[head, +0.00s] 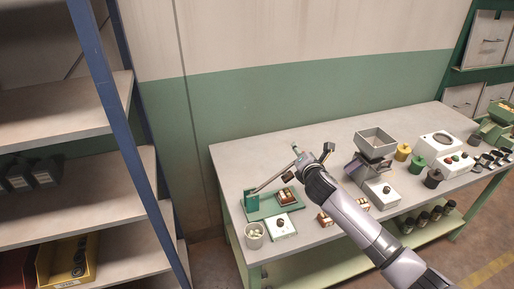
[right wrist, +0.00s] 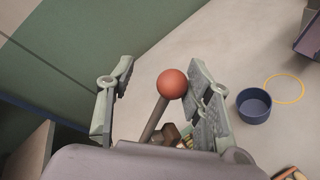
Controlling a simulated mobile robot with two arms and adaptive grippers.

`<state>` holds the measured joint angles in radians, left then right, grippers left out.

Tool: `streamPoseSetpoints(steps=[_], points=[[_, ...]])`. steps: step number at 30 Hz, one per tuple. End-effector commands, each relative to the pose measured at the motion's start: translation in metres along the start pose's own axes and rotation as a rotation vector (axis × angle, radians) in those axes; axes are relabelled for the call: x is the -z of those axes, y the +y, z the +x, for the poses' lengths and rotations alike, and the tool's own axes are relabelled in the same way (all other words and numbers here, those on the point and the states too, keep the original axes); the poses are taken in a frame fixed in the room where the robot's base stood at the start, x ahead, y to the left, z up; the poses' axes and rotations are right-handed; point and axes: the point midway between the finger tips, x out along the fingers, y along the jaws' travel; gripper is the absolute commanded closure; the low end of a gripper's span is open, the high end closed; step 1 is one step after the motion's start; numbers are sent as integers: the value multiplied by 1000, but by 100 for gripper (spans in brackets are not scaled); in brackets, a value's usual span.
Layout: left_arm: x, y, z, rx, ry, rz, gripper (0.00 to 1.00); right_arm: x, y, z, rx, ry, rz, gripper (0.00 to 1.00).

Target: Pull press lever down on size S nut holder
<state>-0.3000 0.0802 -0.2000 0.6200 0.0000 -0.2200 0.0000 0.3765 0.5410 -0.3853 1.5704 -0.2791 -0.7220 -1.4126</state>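The press stands at the left end of the table, with a green base (head: 263,212) and a green upright (head: 251,200). Its grey lever (head: 272,181) slants up to the right from the upright. A red ball knob (right wrist: 172,84) on the lever's end shows in the right wrist view; in the head view my gripper hides it. My right gripper (head: 309,155) is open around the knob, which is between its fingers (right wrist: 160,98) and closer to the right one. A brown nut holder (head: 287,196) sits on the base. I cannot read a size label. My left gripper is out of view.
A pale cup (head: 254,236) and a white box with a dark knob (head: 281,227) stand before the press. A hopper (head: 374,143) stands right of my arm. The right wrist view shows a blue cup (right wrist: 253,105). A shelf (head: 60,110) stands at left.

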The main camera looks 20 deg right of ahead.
Motion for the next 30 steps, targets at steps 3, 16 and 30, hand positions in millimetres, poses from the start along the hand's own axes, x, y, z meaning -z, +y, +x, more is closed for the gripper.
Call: streamPoseSetpoints(steps=[3, 16, 30], points=[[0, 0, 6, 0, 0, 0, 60, 2, 25, -9, -8, -41, -98, 55], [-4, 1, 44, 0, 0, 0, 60, 25, 98, -40, -9, -194, -466, 55], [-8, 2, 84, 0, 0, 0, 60, 62, 150, -77, -4, -315, -763, 55]])
